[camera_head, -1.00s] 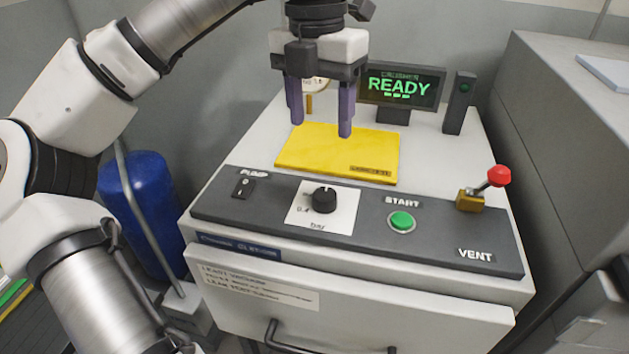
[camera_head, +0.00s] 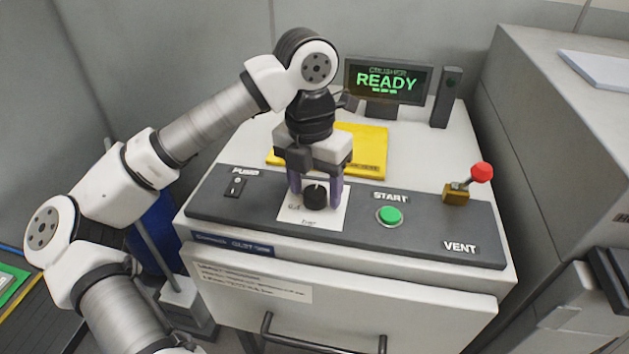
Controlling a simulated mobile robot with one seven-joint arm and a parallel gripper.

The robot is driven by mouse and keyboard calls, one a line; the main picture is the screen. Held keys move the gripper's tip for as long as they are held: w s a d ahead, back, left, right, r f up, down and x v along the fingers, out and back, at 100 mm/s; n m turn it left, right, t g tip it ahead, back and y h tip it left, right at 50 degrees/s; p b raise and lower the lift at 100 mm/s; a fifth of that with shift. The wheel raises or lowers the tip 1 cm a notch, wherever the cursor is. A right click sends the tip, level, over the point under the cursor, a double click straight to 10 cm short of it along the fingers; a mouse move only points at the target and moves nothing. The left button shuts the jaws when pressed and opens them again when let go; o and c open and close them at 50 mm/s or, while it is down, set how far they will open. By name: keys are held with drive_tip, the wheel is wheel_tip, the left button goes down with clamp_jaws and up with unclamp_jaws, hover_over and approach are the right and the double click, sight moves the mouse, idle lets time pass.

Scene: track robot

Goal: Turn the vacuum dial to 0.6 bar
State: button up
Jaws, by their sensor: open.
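The vacuum dial is a black round knob (camera_head: 315,197) on a white scale card (camera_head: 300,216) marked "bar", in the middle of the dark control panel. My gripper (camera_head: 316,192) points down over the dial, its two purple fingers apart, one on each side of the knob. I cannot tell whether the fingers touch it. The scale marks near the knob are mostly hidden or too small to read, so the dial's setting is unclear.
The panel also has a pump switch (camera_head: 235,187), a green START button (camera_head: 389,216) and a red-knobbed VENT lever (camera_head: 481,172). A yellow plate (camera_head: 371,150) lies behind my gripper. The screen (camera_head: 388,81) reads READY. A drawer handle (camera_head: 325,343) sticks out in front.

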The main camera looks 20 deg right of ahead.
drive_tip(key=c, duration=1)
